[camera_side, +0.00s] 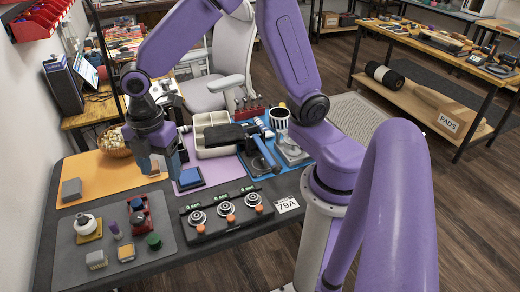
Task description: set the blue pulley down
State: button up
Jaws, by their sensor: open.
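A small blue round part (137,204), which looks like the blue pulley, sits at the red fixture (139,216) on the grey mat at the front left. It is too small to make out a groove. My gripper (160,170) is open, pointing down above the orange mat, behind and a little right of the blue part and apart from it. I cannot make out anything held between its fingers.
A black board (228,208) with three round fittings lies right of the grey mat (72,262). A blue pad (187,179) is close right of my gripper. A white ringed part (87,224), green cylinder (153,240) and grey block (71,189) stand at left. An organiser tray (203,142) stands behind.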

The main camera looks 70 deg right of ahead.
jog(key=s+d+r+m, duration=0.1)
jog(key=s+d+m, duration=0.2)
jog(key=s, duration=0.7)
jog(key=s+d+r+m, duration=0.2)
jog(key=s+d, duration=0.4)
jog(key=s, duration=0.3)
jog(key=shift+s+m, duration=0.35)
jog(key=shift+m, duration=0.55)
jog(key=shift+o, duration=0.3)
